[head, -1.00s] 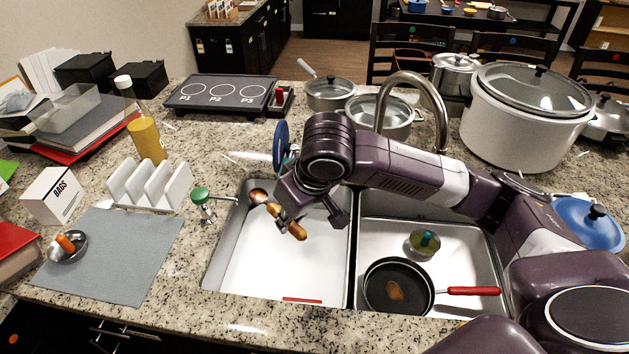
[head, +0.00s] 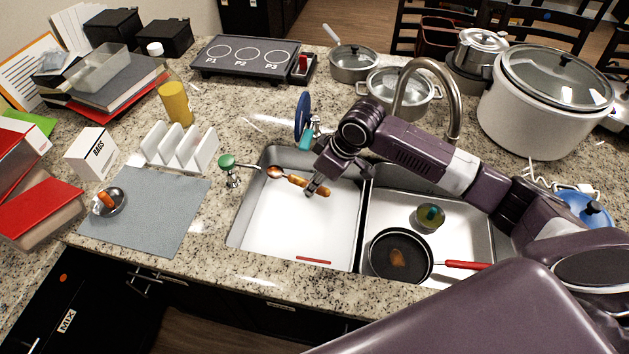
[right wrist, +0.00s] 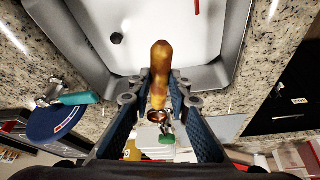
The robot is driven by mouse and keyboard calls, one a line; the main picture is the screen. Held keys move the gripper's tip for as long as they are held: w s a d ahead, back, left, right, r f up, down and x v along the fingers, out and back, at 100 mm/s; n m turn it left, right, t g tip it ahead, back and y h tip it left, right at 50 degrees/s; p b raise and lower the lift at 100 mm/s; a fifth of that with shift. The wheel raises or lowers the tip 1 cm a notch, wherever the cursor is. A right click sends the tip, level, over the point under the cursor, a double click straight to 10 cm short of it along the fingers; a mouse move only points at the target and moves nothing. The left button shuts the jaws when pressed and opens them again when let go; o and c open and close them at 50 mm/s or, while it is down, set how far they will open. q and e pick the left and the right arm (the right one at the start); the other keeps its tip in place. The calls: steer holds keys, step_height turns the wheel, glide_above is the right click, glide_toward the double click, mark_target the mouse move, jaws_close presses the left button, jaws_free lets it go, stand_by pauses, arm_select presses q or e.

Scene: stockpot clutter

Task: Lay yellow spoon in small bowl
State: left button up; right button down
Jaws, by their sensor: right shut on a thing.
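My right gripper (head: 311,187) is shut on the yellow spoon (head: 295,180), around its amber-yellow handle, and holds it above the left sink basin. The spoon's coppery bowl end points left, close to the basin's left rim. In the right wrist view the handle (right wrist: 161,60) runs between the fingers, with the bowl end toward the bottom. The small bowl (head: 119,205) is metal and sits at the left on the grey-blue mat, well away from the spoon. A small orange item (head: 106,199) shows in it. My left gripper is not in view.
A green-topped tap (head: 228,162) stands at the basin's left rim, close to the spoon's end. A white rack (head: 180,150) and a bags box (head: 91,153) stand behind the mat (head: 165,225). A black pan (head: 399,256) lies in the right basin. Most of the mat is clear.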

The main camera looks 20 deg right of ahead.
steer(key=shift+f+b, duration=6.3)
steer(key=shift+f, duration=6.1)
steer(key=c, duration=1.7)
jaws_free()
steer(key=shift+d+r, duration=0.1)
steer(key=v, duration=1.1)
steer(key=shift+s+r, duration=0.1)
steer(key=shift+r, duration=0.3)
